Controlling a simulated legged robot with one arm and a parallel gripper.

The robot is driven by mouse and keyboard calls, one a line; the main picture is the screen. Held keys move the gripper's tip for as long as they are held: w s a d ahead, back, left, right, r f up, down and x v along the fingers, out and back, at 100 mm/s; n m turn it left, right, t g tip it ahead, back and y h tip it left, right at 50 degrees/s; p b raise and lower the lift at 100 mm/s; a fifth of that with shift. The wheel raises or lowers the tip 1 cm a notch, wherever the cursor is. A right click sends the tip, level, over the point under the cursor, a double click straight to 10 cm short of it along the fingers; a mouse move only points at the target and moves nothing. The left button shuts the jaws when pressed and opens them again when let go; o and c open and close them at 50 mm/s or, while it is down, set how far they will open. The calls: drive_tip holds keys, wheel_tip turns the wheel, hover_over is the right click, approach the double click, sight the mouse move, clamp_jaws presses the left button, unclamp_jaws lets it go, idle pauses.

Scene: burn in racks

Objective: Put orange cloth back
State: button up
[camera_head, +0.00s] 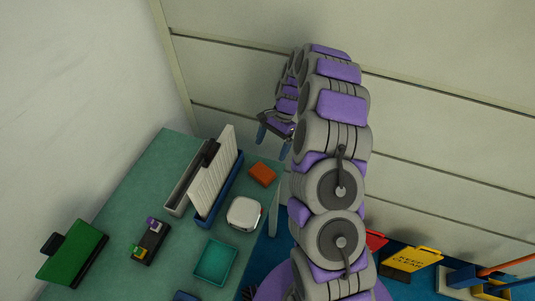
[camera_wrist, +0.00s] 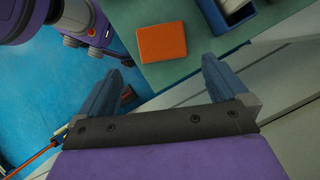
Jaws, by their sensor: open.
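The orange cloth (camera_head: 262,174) is a small folded block lying on the green table top, near its right edge, beside the blue-based rack. In the wrist view the orange cloth (camera_wrist: 162,42) lies flat on the table beyond my fingertips. My gripper (camera_head: 274,139) is above and behind the cloth in the head view, apart from it. In the wrist view my gripper (camera_wrist: 164,80) has its two blue fingers spread wide with nothing between them.
Around the cloth on the green table (camera_head: 150,190) stand a white ribbed rack (camera_head: 215,175), a white rounded box (camera_head: 244,213), a teal tray (camera_head: 215,261), a small dark device (camera_head: 150,242) and a green panel (camera_head: 75,252). A yellow sign (camera_head: 412,258) is at right, and the wall is behind.

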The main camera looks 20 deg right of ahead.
drive_tip(key=s+a+r+n+h, duration=0.1)
drive_tip(key=s+a+r+n, duration=0.2)
drive_tip(key=s+r, duration=0.5)
drive_tip(key=s+a+r+n, duration=0.3)
drive_tip(key=s+r+n, duration=0.15)
drive_tip(key=r, duration=0.55)
drive_tip(key=s+d+r+n+h, duration=0.1)
drive_tip(key=s+n, duration=0.1)
drive_tip(key=s, duration=1)
drive_tip(key=s+r+n+t+h, duration=0.1)
drive_tip(key=s+r+n+h, duration=0.1)
drive_tip(key=s, duration=1.1)
drive_tip(key=shift+d+r, duration=0.2)
drive_tip(key=shift+d, duration=0.2)
drive_tip(key=shift+w, duration=0.1)
drive_tip(key=shift+c, duration=0.5)
